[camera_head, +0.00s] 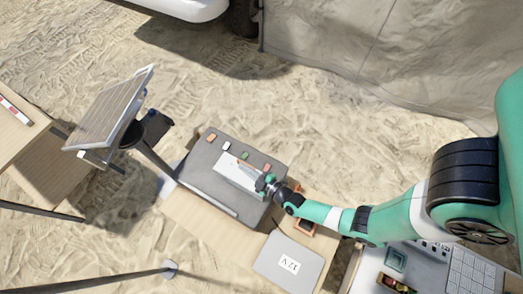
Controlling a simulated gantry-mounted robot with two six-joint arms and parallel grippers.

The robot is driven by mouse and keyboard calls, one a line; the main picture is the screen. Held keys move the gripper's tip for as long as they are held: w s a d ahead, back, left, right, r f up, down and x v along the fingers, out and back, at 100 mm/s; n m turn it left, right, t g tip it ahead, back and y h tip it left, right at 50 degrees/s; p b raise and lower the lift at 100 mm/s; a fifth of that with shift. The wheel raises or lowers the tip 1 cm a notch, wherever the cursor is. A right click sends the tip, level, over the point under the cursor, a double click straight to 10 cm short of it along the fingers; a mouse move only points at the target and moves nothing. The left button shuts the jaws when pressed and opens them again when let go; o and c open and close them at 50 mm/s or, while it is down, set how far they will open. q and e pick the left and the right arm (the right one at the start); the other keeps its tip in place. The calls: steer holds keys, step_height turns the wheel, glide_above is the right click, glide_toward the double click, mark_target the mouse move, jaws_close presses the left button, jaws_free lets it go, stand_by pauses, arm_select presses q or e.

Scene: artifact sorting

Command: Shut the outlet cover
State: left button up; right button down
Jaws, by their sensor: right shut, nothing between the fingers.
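My right arm comes in from the right, and my right gripper (262,184) is at the right end of a white panel (234,171) on a grey box (205,185). The gripper is small and partly hidden by its own wrist; its fingers are shut with nothing between them. The panel looks like the outlet cover, but I cannot tell whether it is open or shut, nor whether the fingers touch it. My left gripper is not in view.
A grey case labelled "12V" (288,265) lies at the front of the wooden table (190,212). Small coloured blocks (227,145) line the grey box's back edge. A solar panel (112,108) stands to the left. A tray with trinkets (372,262) is at the lower right.

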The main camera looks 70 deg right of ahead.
arm_select(q)
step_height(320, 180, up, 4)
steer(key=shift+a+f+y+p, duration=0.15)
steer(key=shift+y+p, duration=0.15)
steer(key=shift+p, duration=0.6)
arm_select(e)
steer(key=v, duration=1)
steer(key=shift+r, duration=0.25)
